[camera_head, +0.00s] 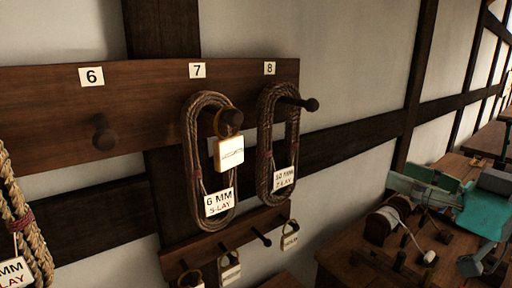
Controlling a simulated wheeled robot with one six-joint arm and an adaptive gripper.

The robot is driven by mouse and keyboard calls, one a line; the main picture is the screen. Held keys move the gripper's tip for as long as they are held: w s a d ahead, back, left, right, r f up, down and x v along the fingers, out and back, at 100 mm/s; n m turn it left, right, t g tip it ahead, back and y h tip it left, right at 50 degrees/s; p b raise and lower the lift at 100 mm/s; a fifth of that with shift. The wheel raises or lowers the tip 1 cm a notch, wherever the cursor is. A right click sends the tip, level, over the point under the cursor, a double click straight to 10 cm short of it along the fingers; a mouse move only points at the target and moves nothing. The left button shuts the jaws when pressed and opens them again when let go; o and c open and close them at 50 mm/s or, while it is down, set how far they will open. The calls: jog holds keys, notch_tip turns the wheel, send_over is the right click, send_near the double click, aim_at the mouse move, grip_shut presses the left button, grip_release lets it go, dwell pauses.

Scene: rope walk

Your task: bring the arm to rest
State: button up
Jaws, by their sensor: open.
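My gripper is not in view in the head camera view, and I see no part of the arm that I can be sure of. A dark wooden peg board (150,110) on the wall carries the number plates 6, 7 and 8. Peg 6 (103,135) is bare. A brown rope coil (190,150) hangs on peg 7 with a "6 MM S-LAY" tag (219,202) and a second pale tag (229,153) near the peg. A darker coil (264,150) hangs on peg 8 with a tag (285,181), partly legible as "Z-LAY".
A lower rail (225,245) holds small pegs with hanging tags, one at its right (290,236). A thick pale coil (30,235) is cut by the left edge. At right, a wooden bench (345,262) bears a spool (388,220) and teal and grey equipment (485,212).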

notch_tip(320, 180, down, 16)
jog(key=w+m+t+h, duration=0.3)
jog(key=m+h, duration=0.1)
jog(key=m, duration=0.3)
jog(key=s+a+f+m+h, duration=0.1)
jog(key=s+f+m+h, duration=0.2)
jog(key=f, duration=0.6)
jog(key=s+f+m+h, duration=0.15)
jog(key=s+f, duration=0.25)
jog(key=f, duration=0.5)
jog(key=s+a+f+g+h, duration=0.1)
jog(key=s+f, duration=0.4)
jog(key=s, duration=0.3)
jog(key=s+a+f+g+h, duration=0.1)
jog(key=s+f+h, duration=0.1)
jog(key=s+f, duration=0.5)
jog(key=s+a+n, duration=0.1)
jog(key=s+n, duration=0.1)
jog(key=s, duration=0.6)
jog(key=s+a+r+n+g, duration=0.1)
jog(key=s+n, duration=0.1)
jog(key=s, duration=0.7)
jog(key=shift+s+a+n+y, duration=0.25)
jog(key=shift+n+y, duration=0.1)
jog(key=shift+y, duration=0.1)
